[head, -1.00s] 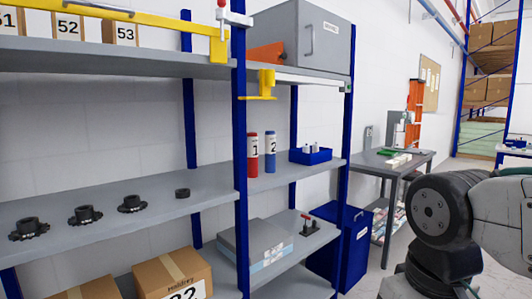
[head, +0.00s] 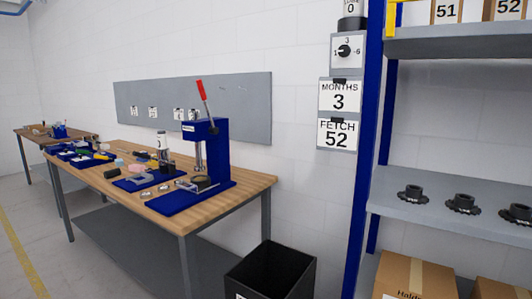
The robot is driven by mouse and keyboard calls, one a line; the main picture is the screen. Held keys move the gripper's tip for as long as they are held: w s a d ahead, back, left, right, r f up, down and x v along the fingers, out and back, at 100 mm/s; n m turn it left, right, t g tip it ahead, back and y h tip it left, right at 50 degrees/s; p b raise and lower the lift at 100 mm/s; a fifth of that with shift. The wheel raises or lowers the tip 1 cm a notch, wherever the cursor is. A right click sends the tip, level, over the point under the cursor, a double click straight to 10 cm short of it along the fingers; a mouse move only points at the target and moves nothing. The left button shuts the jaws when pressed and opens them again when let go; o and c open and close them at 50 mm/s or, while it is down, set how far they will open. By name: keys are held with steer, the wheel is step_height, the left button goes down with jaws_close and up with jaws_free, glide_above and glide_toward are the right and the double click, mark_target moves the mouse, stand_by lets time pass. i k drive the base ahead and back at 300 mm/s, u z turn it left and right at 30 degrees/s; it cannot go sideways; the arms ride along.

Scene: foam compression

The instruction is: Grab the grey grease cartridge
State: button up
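No thing that I can surely tell as the grey grease cartridge shows. A small pale upright cylinder with a label (head: 162,140) stands on the wooden workbench (head: 245,186), left of the blue press (head: 207,150); its label is too small to read. My gripper is not in view.
The press has a red-tipped lever. Trays and small parts cover the bench. A black bin (head: 270,272) stands on the floor at its right end. Signs reading "MONTHS 3" (head: 339,96) and "FETCH 52" (head: 338,134) hang beside the shelf rack (head: 430,205), which holds black flanged parts (head: 413,193).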

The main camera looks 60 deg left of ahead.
mark_target(161, 135)
steer(key=u, duration=2.85)
